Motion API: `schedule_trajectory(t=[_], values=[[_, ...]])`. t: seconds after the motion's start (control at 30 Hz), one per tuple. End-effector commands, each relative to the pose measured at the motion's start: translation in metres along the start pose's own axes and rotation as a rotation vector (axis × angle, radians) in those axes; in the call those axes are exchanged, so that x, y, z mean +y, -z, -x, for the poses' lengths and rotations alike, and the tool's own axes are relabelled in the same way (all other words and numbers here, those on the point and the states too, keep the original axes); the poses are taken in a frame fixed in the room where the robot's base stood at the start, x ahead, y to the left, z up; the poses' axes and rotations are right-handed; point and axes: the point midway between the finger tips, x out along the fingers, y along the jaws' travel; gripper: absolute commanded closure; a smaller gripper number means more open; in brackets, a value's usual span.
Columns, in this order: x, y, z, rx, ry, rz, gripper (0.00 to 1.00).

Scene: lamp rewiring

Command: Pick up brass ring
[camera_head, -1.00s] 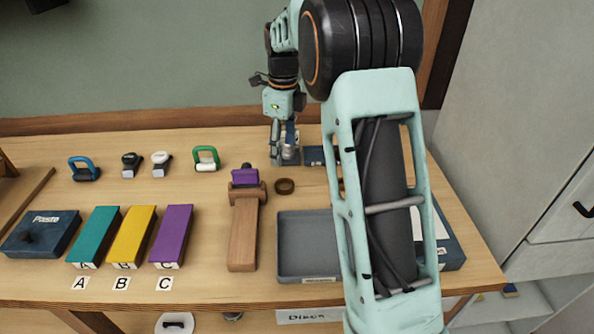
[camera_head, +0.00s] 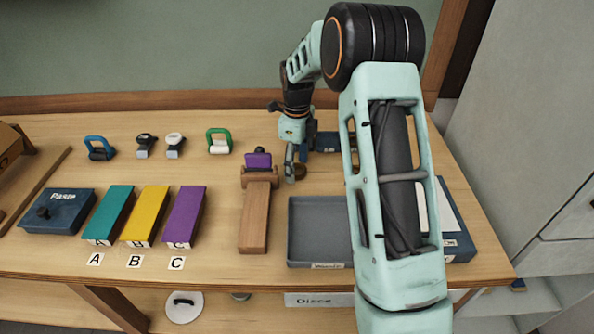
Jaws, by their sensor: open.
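The brass ring (camera_head: 300,171) lies flat on the wooden table, just right of the purple-topped wooden tool and behind the grey tray. My gripper (camera_head: 295,172) points down right at the ring, and its fingers hide part of it. My gripper is open. I cannot tell whether a finger touches the ring or whether the ring lies between the fingers.
The wooden tool with a purple block (camera_head: 258,160) stands close on the left. A grey tray (camera_head: 318,230) lies in front. Teal, yellow and purple blocks (camera_head: 185,216) and a Paste box (camera_head: 58,210) are further left. A dark blue box (camera_head: 328,141) is behind.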

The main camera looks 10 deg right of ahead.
Motion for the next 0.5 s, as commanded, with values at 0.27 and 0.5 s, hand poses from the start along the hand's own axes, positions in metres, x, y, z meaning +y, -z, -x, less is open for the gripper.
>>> schedule_trajectory(t=[0.27,0.5], values=[[-0.0001,0.0,-0.002,0.0,0.0,0.0,0.43],[-0.0002,0.0,-0.0017,0.0,0.0,0.0,0.7]])
